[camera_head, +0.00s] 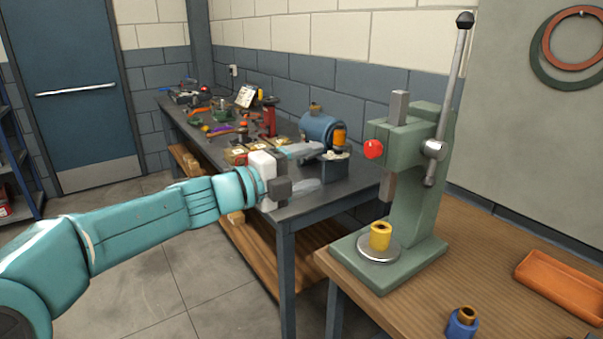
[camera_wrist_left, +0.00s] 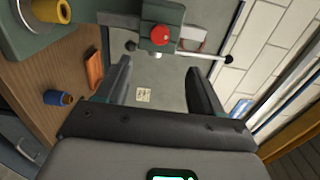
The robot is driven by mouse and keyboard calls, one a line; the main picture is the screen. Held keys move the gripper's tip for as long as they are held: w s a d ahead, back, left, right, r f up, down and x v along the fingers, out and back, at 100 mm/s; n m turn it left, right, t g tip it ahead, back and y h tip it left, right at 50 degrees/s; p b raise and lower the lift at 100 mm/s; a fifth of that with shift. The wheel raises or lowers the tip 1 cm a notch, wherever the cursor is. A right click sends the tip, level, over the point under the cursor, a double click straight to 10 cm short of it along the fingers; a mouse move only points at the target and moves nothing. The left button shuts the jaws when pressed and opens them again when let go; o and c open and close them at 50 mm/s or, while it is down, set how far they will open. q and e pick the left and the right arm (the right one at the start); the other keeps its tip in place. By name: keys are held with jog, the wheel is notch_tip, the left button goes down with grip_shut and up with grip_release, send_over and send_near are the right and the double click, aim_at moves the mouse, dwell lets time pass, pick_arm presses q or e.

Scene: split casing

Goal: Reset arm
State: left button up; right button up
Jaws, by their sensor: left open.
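My left gripper (camera_head: 306,170) is open and empty, held out in the air in front of the dark workbench. In the left wrist view its two fingers (camera_wrist_left: 162,82) stand apart with nothing between them. The green arbor press (camera_head: 418,185) stands on the wooden bench to its right, apart from it. The press's lever (camera_head: 452,95) points up, with a black knob on top. A yellow sleeve (camera_head: 380,236) stands on the round plate (camera_head: 378,254) under the ram. The press also shows in the left wrist view (camera_wrist_left: 160,22). My right gripper is not in view.
A blue sleeve with a brown core (camera_head: 462,323) and an orange tray (camera_head: 562,284) are on the wooden bench (camera_head: 490,250). The dark workbench (camera_head: 345,188) holds a blue motor (camera_head: 318,128) and several tools. Floor is clear on the left.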

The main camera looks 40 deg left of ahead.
pick_arm(q)
jog(key=shift+s+a, duration=0.25)
jog(key=shift+s, duration=0.45)
jog(key=w+d+f+n+g+y, duration=0.1)
jog(key=d+f+n+g, duration=0.3)
jog(key=f, duration=0.7)
jog(key=w+d+f+n+p, duration=0.1)
jog(key=d+f+n, duration=0.2)
jog(key=f+n, duration=0.55)
jog(key=w+d+f+n+g+y, duration=0.1)
jog(key=w+d+f+n+g, duration=0.15)
jog(key=f, duration=1.15)
jog(key=s+d+f+n+g+p, duration=0.1)
jog(key=s+d+f+n+g, duration=0.2)
jog(key=s+f, duration=0.4)
jog(key=s+d+f+n+g, duration=0.2)
jog(key=s+d+f+n, duration=0.1)
jog(key=s+d+f, duration=0.4)
jog(key=s+d+f+n+g, duration=0.1)
jog(key=s+f+n+g, duration=0.2)
jog(key=s, duration=1)
notch_tip(320, 180, down, 5)
jog(key=shift+d+r+g, duration=0.15)
jog(key=shift+d+g, duration=0.25)
jog(key=shift+g, duration=0.65)
jog(key=shift+s, duration=0.1)
